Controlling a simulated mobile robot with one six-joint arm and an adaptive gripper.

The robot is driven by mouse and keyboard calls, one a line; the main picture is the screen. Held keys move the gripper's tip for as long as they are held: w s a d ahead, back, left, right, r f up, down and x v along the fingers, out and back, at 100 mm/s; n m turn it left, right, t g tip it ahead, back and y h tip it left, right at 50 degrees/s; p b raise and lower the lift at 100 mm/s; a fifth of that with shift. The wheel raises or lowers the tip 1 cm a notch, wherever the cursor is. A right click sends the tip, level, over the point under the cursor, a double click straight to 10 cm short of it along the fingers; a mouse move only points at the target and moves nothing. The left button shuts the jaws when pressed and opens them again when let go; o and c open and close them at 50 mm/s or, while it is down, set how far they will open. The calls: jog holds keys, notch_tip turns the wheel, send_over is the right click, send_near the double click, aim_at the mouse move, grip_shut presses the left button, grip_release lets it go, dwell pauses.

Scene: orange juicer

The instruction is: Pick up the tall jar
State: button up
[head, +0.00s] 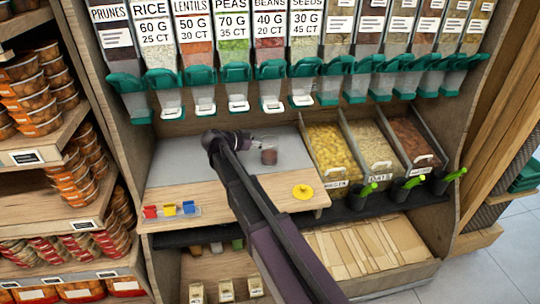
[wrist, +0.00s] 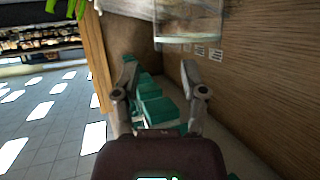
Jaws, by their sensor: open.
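A small glass jar (head: 269,156) with dark reddish-brown contents stands on the grey back part of the counter in the head view. It is the only jar-like thing I make out on the counter; its full height is hard to judge. My gripper (head: 262,141) shows just behind and above the jar in that picture, partly blurred against the grey surface. In the wrist view my gripper (wrist: 160,68) is open, with its two fingers spread and nothing between them. The jar does not show in the wrist view.
Dispensers with teal spouts (head: 235,72) hang above the counter. Open bins (head: 333,150) with green-handled scoops stand at its right. A yellow disc (head: 302,191) and small coloured pieces (head: 170,210) lie on the wooden front.

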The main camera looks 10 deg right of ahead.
aim_at(276, 143)
jog(key=shift+w+d, duration=0.1)
jog(key=shift+d, duration=0.1)
jog(key=shift+b+x, duration=1.05)
jog(key=shift+x, duration=1.7)
grip_shut()
